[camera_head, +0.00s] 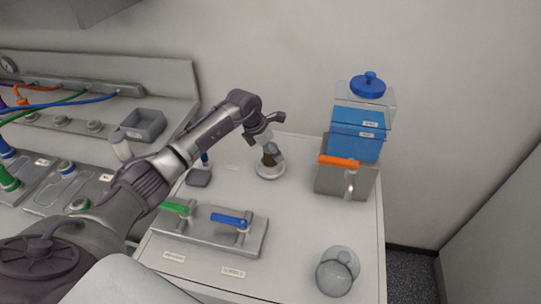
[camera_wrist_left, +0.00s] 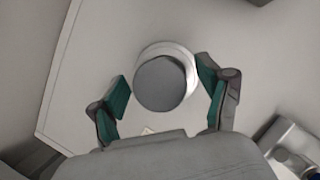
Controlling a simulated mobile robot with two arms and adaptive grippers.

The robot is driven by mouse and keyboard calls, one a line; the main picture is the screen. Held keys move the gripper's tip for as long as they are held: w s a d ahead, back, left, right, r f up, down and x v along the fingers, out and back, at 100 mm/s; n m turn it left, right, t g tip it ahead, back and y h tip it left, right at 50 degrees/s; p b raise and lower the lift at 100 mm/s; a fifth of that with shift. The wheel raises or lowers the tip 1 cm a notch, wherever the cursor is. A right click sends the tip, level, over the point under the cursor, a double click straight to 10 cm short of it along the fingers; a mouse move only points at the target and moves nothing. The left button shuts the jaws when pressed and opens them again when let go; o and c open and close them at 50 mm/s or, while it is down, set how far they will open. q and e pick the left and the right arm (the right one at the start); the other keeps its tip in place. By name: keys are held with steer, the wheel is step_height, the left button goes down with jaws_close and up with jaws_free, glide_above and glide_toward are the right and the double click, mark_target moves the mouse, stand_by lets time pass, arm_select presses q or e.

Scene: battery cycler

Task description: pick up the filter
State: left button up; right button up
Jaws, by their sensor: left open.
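A small upright object with a grey round top and a dark brownish side (camera_head: 271,157) stands on a white round base (camera_head: 270,174) at the back of the white bench; I take it to be the filter. My left gripper (camera_head: 265,135) is right above it, pointing down, and hides part of its top. In the left wrist view the grey round top (camera_wrist_left: 160,84) lies between the two green-padded fingers of my left gripper (camera_wrist_left: 162,93). The fingers are open, with a gap to it on both sides. My right gripper is not in view.
A blue tank (camera_head: 357,135) with an orange-handled valve stands right of the gripper. A grey plate with green and blue handles (camera_head: 210,232) lies in front. A clear round glass vessel (camera_head: 336,272) sits at the front right. The bench middle is mostly free.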

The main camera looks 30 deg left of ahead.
arm_select(q)
steer(key=c, duration=1.3)
steer(key=shift+o, duration=0.2)
steer(key=shift+r, duration=0.15)
